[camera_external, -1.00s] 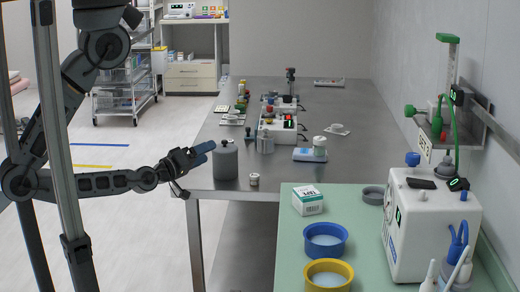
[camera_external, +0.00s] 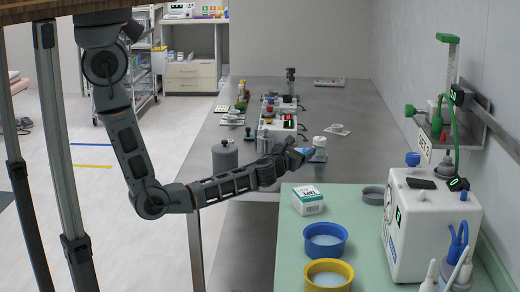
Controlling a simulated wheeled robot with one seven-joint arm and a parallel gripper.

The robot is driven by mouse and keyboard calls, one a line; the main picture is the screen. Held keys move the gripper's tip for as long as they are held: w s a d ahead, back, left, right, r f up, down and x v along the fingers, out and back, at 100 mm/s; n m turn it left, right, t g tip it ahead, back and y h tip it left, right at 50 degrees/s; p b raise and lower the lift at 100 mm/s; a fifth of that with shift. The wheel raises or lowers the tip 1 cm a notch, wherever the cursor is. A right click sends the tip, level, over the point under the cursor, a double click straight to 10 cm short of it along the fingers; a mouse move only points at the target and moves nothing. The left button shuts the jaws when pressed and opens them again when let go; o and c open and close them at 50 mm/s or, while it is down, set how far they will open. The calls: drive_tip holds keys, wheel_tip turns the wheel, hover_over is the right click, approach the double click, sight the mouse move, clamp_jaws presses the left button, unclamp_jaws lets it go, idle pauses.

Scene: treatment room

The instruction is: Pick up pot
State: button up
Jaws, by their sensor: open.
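A grey lidded pot (camera_external: 225,158) stands upright on the near left part of the steel table (camera_external: 230,196). I cannot tell which of these is the pot meant. My gripper (camera_external: 296,153) is at the end of the stretched arm, beside the jar and in front of part of the pad. It is open and seems empty; contact with the jar cannot be told.
A green table (camera_external: 290,226) in front holds a white box (camera_external: 307,200), a blue bowl (camera_external: 325,238), a yellow bowl (camera_external: 329,273), a grey dish (camera_external: 374,195) and a white device (camera_external: 430,228). Several bottles and instruments stand farther back on the steel table.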

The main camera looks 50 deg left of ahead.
sight(316, 144)
drive_tip(key=w, duration=0.1)
drive_tip(key=n, duration=0.1)
drive_tip(key=w+d+n, duration=0.1)
drive_tip(key=shift+w+f+g, duration=0.3)
drive_tip(key=shift+w+d+n, duration=0.1)
drive_tip(key=shift+w+n, duration=0.25)
drive_tip(key=shift+n, duration=0.05)
drive_tip(key=b+x, duration=0.1)
drive_tip(key=x, duration=0.6)
drive_tip(key=shift+w+r, duration=0.1)
drive_tip(key=shift+w, duration=0.1)
